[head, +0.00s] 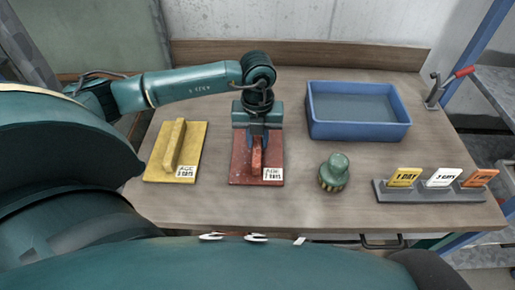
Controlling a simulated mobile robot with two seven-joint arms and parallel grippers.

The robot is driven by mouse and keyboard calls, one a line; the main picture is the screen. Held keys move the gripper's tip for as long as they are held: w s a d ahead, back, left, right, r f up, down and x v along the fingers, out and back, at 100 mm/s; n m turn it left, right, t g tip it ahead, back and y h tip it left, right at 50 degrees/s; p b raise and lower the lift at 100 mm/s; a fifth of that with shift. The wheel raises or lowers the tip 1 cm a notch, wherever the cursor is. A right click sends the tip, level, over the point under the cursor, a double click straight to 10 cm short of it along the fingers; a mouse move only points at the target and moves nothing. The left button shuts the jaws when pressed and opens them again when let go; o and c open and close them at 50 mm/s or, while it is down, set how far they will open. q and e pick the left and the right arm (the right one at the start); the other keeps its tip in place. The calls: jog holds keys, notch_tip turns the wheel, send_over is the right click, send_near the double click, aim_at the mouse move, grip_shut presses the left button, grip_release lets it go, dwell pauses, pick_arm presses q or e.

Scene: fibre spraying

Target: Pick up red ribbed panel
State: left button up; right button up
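The red ribbed panel (239,171) lies flat on the workbench, with a raised rib along its middle and a white label at its lower right corner. My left gripper (257,146) points down over the panel's far half. Its dark fingers are apart on either side of the rib, and I see no clear grip on it. The gripper body hides the panel's far edge. My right gripper is not in view.
A yellow ribbed panel (191,157) lies left of the red one. A blue tray (358,131) stands at the back right. A green knobbed object (334,173) and a card holder (432,192) with three cards stand at right. A red-handled clamp (440,90) is at the right edge.

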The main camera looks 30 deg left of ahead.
pick_arm(q)
grip_shut()
jog(key=shift+w+r, duration=0.1)
jog(key=shift+r, duration=0.15)
